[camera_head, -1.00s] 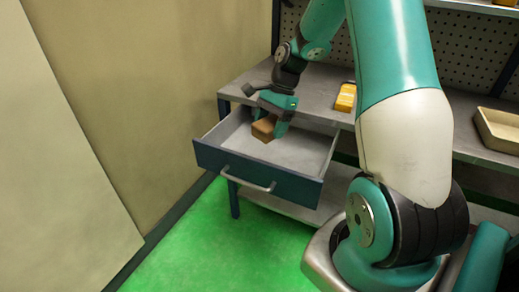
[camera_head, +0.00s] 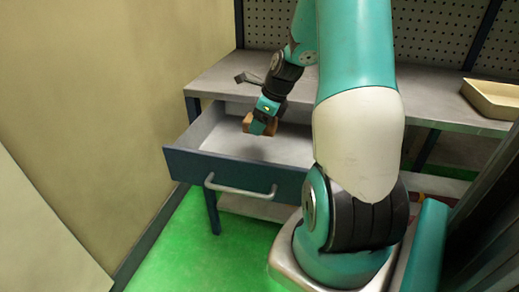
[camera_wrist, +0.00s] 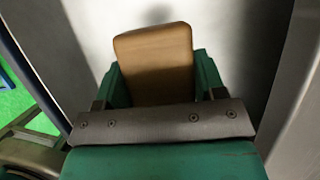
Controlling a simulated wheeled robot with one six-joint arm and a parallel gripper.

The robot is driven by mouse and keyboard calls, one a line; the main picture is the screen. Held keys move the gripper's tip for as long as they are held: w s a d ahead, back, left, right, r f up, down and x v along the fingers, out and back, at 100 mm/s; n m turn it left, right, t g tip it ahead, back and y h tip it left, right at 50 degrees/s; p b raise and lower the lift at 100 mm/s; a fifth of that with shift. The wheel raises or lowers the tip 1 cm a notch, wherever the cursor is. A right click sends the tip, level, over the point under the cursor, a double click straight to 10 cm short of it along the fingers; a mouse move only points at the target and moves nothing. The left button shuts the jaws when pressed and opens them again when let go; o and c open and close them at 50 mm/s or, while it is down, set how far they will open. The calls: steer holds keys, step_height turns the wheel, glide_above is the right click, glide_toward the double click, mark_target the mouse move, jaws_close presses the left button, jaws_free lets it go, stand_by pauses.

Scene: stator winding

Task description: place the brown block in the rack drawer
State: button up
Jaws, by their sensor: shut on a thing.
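The brown block (camera_head: 271,126) is between the fingers of my gripper (camera_head: 262,122), over the open rack drawer (camera_head: 235,176). In the wrist view the brown block (camera_wrist: 155,62) stands up between the two green fingers of my gripper (camera_wrist: 160,85), which is shut on it. The pale drawer floor shows behind it. The drawer is pulled out from the bench, with a dark blue front and a light bar handle. I cannot tell whether the block touches the drawer floor.
A grey worktop (camera_head: 222,80) lies right behind the drawer. A beige tray (camera_head: 492,98) sits on it at the right. A tan wall (camera_head: 120,90) stands close on the left. Green floor (camera_head: 235,250) is clear in front of the drawer.

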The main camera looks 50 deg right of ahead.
mark_target(256, 153)
step_height(256, 153, down, 8)
steer(key=shift+f+b, duration=0.1)
steer(key=shift+b, duration=0.6)
steer(key=o, duration=1)
steer(key=shift+f, duration=0.15)
